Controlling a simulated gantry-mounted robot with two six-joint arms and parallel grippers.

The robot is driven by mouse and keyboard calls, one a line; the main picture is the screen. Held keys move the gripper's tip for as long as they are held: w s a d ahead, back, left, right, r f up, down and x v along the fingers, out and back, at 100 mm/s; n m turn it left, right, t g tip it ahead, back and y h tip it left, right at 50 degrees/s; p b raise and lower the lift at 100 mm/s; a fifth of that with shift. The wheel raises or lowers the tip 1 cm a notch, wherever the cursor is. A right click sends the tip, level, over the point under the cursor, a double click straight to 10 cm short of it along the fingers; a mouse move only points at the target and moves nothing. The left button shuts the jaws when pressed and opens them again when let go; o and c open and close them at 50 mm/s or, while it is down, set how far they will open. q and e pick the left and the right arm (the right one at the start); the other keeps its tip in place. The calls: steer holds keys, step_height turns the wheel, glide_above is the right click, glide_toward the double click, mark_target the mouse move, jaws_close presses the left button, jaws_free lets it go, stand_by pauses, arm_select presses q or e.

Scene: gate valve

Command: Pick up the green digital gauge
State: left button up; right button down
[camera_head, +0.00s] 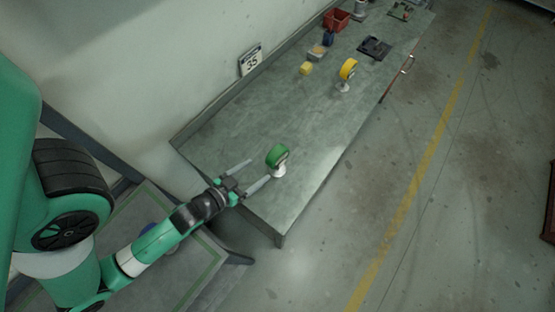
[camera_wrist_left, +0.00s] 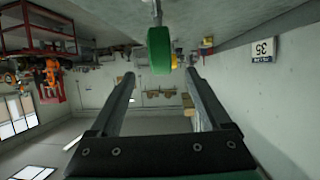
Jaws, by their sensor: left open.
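The green digital gauge (camera_head: 276,155) stands upright on a white base near the near end of the grey workbench (camera_head: 230,130). My left gripper (camera_head: 260,170) is open and empty at the bench's near end. Its two fingers point toward the gauge, with one fingertip close beside the white base; I cannot tell if they touch. In the left wrist view, the gauge (camera_wrist_left: 159,50) shows beyond the open fingers (camera_wrist_left: 160,76), across the gap between them and toward the top of the picture. Its display face is not readable. My right gripper is not in view.
A yellow gauge (camera_head: 348,69) on a white base stands farther along the bench. A yellow block (camera_head: 306,68), a dark tray (camera_head: 374,48) and a red bin (camera_head: 336,19) lie beyond. A sign marked 35 (camera_head: 250,60) is by the wall. Bench around the green gauge is clear.

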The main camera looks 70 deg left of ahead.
mark_target(270, 161)
arm_select(q)
steer(key=x, duration=0.5)
steer(key=shift+w+a, duration=0.2)
steer(key=shift+w, duration=0.15)
steer(key=shift+x, duration=3)
steer(key=shift+s+f, duration=0.1)
steer(key=shift+c, duration=0.3)
jaws_close()
